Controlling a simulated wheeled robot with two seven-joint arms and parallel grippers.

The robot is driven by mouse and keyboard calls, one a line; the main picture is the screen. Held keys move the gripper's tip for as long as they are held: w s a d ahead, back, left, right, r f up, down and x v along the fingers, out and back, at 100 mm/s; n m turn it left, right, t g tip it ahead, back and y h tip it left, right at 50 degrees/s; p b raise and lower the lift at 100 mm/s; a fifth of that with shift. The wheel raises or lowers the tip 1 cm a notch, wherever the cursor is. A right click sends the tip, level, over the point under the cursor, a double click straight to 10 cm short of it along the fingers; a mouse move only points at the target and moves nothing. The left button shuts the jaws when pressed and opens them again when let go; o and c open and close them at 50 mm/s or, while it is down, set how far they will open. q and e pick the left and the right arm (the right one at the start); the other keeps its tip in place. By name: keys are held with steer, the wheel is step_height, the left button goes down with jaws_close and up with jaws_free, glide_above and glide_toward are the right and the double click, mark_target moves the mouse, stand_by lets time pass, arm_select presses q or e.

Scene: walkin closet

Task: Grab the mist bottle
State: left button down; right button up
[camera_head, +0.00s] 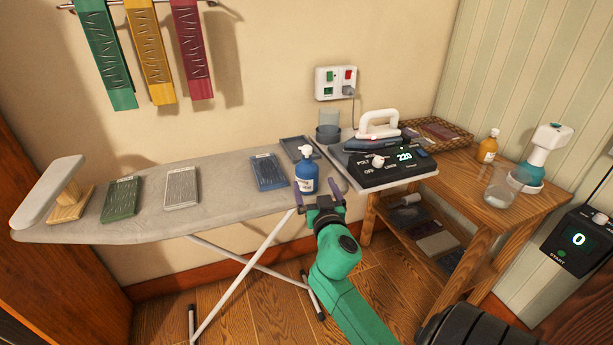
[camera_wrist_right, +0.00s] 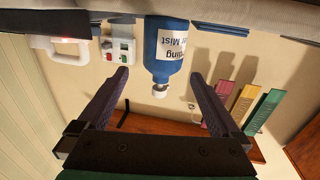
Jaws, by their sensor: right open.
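The mist bottle (camera_head: 307,179) is blue with a white cap and a white label. It stands upright near the front right end of the grey ironing board (camera_head: 225,203). My right gripper (camera_head: 320,203) is open and empty, just in front of the bottle. In the right wrist view, which is upside down, the bottle (camera_wrist_right: 168,52) appears ahead, between the lines of the two spread fingers (camera_wrist_right: 160,85). Part of its label reads "Mist". I cannot tell whether the fingertips reach around its sides. My left gripper is not in view.
Cloth samples lie on the board, including a blue one (camera_head: 269,172) left of the bottle. A white iron (camera_head: 378,125) and a control box (camera_head: 393,172) stand to the right. A wooden table (camera_head: 478,184) holds an amber bottle (camera_head: 488,147) and a glass beaker (camera_head: 502,186).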

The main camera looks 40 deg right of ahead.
mark_target(307, 170)
steer(key=p+x, duration=0.1)
steer(key=x, duration=0.7)
steer(key=shift+w+a+f, duration=0.1)
steer(key=shift+w+f, duration=0.05)
steer(key=shift+w, duration=0.05)
steer(key=shift+w+f, duration=0.1)
steer(key=shift+w, duration=0.05)
steer(key=shift+c, duration=1.2)
steer(key=c, duration=1.3)
